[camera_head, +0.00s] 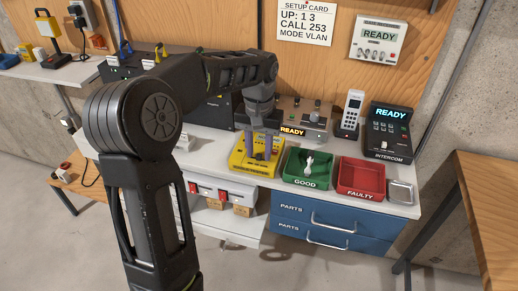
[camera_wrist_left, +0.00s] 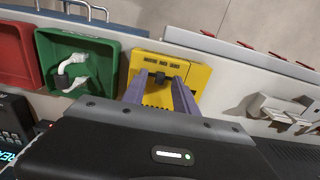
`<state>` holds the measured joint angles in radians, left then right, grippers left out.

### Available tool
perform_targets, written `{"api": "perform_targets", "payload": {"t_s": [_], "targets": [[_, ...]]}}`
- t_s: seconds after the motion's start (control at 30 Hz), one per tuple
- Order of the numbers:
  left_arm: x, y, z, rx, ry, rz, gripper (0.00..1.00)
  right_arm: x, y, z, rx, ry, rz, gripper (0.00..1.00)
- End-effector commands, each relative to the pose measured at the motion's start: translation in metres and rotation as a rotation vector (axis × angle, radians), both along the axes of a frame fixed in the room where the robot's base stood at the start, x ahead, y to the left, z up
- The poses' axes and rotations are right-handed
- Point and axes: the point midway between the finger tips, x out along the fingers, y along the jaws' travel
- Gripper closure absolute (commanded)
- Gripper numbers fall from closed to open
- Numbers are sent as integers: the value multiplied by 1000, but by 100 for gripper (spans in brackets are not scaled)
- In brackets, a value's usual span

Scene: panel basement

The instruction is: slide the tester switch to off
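The yellow tester (camera_head: 240,163) sits on the white bench, left of the green tray. In the left wrist view the tester (camera_wrist_left: 172,62) shows a small dark switch knob (camera_wrist_left: 160,78) on its face. My left gripper (camera_head: 263,155) points down over the tester with its two purple fingers apart. In the left wrist view the left gripper's fingertips (camera_wrist_left: 160,79) lie either side of the knob, with small gaps visible. I cannot tell whether they touch the tester. The switch's setting is not readable. My right gripper is not in view.
The green GOOD tray (camera_head: 305,177) holds a white item. The red FAULTY tray (camera_head: 361,179), a metal dish (camera_head: 402,192), a handset (camera_head: 351,113) and an intercom (camera_head: 389,132) stand to the right. A lit READY device (camera_head: 304,122) stands behind. Blue drawers (camera_head: 322,222) are below.

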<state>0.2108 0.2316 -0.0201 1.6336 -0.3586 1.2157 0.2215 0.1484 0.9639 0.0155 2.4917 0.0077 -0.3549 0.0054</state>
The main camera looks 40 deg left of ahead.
Motion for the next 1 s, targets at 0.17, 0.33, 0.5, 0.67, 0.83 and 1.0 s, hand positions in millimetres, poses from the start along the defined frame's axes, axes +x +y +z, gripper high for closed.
{"api": "perform_targets", "payload": {"t_s": [0.17, 0.33, 0.5, 0.67, 0.83, 1.0], "targets": [[0, 0, -3, 0, 0, 0, 65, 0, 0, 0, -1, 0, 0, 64], [0, 0, -3, 0, 0, 0, 70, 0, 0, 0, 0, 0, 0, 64], [0, 0, -3, 0, 0, 0, 83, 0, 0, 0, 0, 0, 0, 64], [0, 0, -3, 0, 0, 0, 97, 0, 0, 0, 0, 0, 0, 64], [0, 0, -3, 0, 0, 0, 100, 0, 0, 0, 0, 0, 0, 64], [0, 0, -2, 0, 0, 0, 100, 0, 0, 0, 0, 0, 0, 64]]}}
